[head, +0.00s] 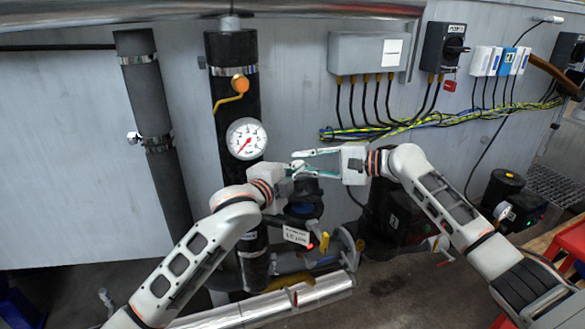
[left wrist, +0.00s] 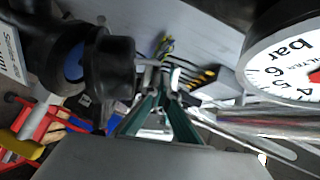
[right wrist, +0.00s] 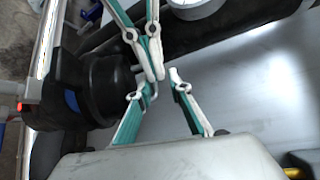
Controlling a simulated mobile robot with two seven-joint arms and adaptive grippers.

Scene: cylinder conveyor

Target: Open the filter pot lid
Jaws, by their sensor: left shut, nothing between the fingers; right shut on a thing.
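The filter pot's round black lid (head: 304,187) is in the middle of the head view, partly hidden by my left gripper. In the left wrist view the black lid (left wrist: 108,68) is left of my left fingers, with a blue part beside it. In the right wrist view the lid (right wrist: 103,88) is left of my right fingers.
The pressure gauge (head: 246,138) on the black pipe (head: 229,100) stands just left of the grippers. A black pump (head: 392,210) is to the right. Pipes and a yellow-handled valve (head: 323,243) lie below. Cables (head: 400,128) run along the wall.

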